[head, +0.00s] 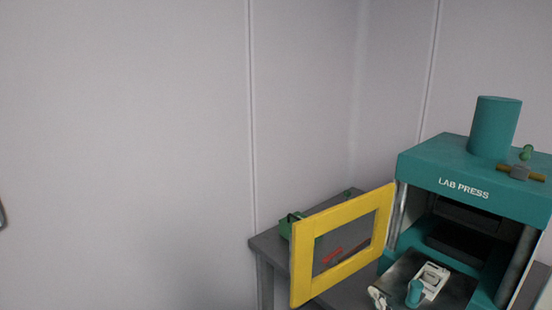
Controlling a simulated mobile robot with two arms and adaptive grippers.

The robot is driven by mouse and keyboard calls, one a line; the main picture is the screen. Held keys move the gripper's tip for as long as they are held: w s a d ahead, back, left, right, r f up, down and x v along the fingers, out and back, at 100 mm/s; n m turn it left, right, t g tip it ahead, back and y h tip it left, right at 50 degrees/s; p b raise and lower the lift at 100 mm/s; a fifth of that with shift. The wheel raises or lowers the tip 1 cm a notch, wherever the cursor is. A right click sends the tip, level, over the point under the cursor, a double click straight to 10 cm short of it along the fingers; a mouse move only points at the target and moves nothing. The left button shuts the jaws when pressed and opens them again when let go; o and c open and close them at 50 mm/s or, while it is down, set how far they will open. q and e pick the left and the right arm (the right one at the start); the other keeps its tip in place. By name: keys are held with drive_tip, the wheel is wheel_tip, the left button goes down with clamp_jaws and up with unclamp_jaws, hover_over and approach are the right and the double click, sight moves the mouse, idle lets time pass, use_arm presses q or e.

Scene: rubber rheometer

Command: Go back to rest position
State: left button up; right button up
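Neither of my grippers can be made out in the head view. The teal lab press (425,180) stands at the right with its yellow-framed door (340,218) swung open to the left. On the grey plate (403,272) at the front of the press lies a small white piece (432,279) with a teal cylindrical part (414,292) beside it. A pale piece (378,298) shows at the plate's left edge. What these small pieces are is too small to tell.
A grey table (268,247) carries the press. A green item (286,225) and red items (333,256) are partly hidden behind the door. A dark object (2,215) is cut off at the left edge. Plain pale wall fills the left and middle.

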drive_tip(key=s+d+f+m+g, duration=0.1)
drive_tip(key=s+f+m+g, duration=0.5)
drive_tip(key=s+f, duration=0.55)
drive_tip(key=s+d+f+m+g, duration=0.2)
drive_tip(key=s+f+m+g, duration=0.3)
drive_tip(key=s+f+g, duration=0.65)
drive_tip(key=s+f+t, duration=0.1)
drive_tip(key=s+f, duration=0.1)
drive_tip(key=f, duration=1)
drive_tip(key=s+f+t, duration=0.2)
drive_tip(key=f, duration=1)
drive_tip(key=s+d+f+n+g, duration=0.1)
drive_tip(key=s+d+f, duration=0.1)
drive_tip(key=s+f, duration=1.2)
drive_tip(key=shift+s+d+f+h, duration=0.35)
drive_tip(key=shift+s+f+h, duration=0.05)
drive_tip(key=shift+s, duration=0.7)
